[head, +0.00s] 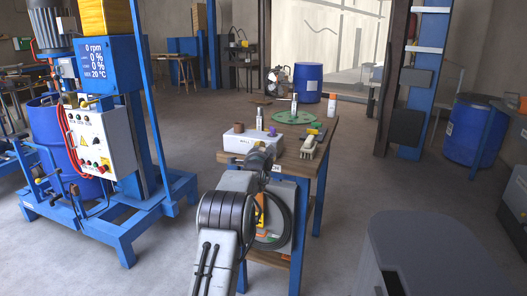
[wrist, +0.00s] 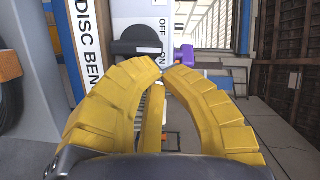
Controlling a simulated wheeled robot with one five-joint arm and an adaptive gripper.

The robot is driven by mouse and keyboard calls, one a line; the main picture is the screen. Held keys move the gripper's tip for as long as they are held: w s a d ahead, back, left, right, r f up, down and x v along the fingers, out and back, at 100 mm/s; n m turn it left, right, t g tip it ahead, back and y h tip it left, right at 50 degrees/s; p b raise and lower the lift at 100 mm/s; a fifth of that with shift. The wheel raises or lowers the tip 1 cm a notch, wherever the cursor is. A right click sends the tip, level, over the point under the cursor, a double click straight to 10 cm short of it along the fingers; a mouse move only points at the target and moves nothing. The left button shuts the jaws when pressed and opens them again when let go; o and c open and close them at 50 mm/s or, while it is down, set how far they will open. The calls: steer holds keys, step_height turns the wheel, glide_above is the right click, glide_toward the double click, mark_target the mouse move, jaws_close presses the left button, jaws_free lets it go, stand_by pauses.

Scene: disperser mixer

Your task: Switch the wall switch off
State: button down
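The switch (wrist: 137,44) shows in the wrist view as a black lever on a pale plate with OFF and ON printed beside it. Its narrow end lies by the ON mark. In the head view my gripper (head: 266,156) is at the near end of the workbench, and my arm hides the switch there.
The workbench (head: 310,152) carries a white box (head: 250,142), a green disc (head: 293,117) and small items. A grey box (head: 283,190) with a looped cable hangs at its near end. A blue mixer (head: 120,150) stands left. Blue barrels stand behind. Floor between mixer and bench is clear.

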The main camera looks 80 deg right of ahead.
steer(key=shift+w+r+b, duration=0.4)
steer(key=shift+w+r, duration=0.05)
steer(key=shift+r, duration=0.1)
stand_by(0.8)
steer(key=shift+w+d+r+b, duration=0.1)
steer(key=shift+w+d+b, duration=0.1)
steer(key=shift+w+b, duration=0.4)
stand_by(0.5)
stand_by(0.7)
steer(key=s+a+r, duration=0.2)
steer(key=a+r, duration=0.2)
steer(key=a, duration=0.6)
steer(key=shift+s+a+r, duration=0.15)
steer(key=shift+s+a, duration=0.15)
stand_by(0.5)
